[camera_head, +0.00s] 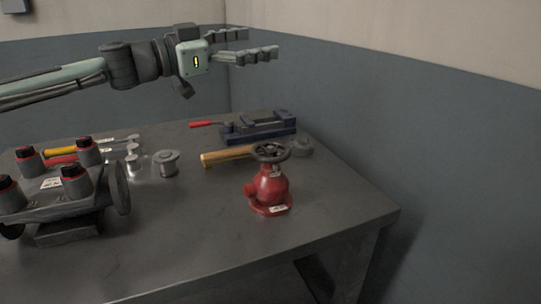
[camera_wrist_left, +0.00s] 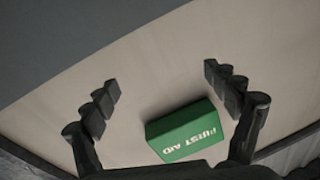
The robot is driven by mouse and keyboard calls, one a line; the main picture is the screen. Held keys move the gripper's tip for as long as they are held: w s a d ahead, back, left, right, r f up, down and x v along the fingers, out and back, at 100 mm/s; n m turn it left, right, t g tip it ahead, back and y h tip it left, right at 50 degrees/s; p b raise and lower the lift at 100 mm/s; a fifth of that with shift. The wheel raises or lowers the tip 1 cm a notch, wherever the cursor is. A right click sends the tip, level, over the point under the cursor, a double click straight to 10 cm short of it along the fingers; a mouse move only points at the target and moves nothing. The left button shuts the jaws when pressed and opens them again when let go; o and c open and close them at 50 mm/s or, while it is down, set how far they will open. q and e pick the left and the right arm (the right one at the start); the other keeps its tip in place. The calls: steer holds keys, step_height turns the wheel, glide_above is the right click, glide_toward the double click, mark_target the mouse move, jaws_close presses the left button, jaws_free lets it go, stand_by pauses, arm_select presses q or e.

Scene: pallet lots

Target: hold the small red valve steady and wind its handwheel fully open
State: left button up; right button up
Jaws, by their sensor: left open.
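The small red valve (camera_head: 271,190) stands upright on the dark table, right of the middle. Its dark handwheel (camera_head: 270,152) sits on top, and a pale tag hangs below the wheel. My left gripper (camera_head: 261,43) is raised high above the back of the table, well apart from the valve. Its fingers are spread and point right, with nothing between them. In the left wrist view the open fingers (camera_wrist_left: 163,82) frame the wall and a green first aid box. My right gripper is in neither view.
A mallet with a wooden handle (camera_head: 228,156) lies just behind the valve. A blue vise (camera_head: 259,127) with a red handle is farther back. A grey metal assembly (camera_head: 65,200) fills the left side. The table front is clear. The green first aid box (camera_wrist_left: 186,131) is near the wall.

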arm_select(q)
steer(key=s+a+f+m+g+y, duration=0.1)
steer(key=s+a+f+m+g, duration=0.15)
steer(key=s+f+g, duration=0.65)
steer(key=m+y, duration=0.1)
steer(key=y, duration=0.2)
glide_toward(263, 186)
steer(key=shift+g, duration=0.3)
steer(key=w+f, duration=0.2)
steer(key=w, duration=0.1)
steer(key=shift+w, duration=0.2)
steer(key=shift+s+d+f, duration=0.1)
steer(key=shift+d+f, duration=0.3)
steer(key=shift+f, duration=0.05)
steer(key=x, duration=0.8)
steer(key=shift+d+f, duration=0.1)
steer(key=shift+d, duration=0.3)
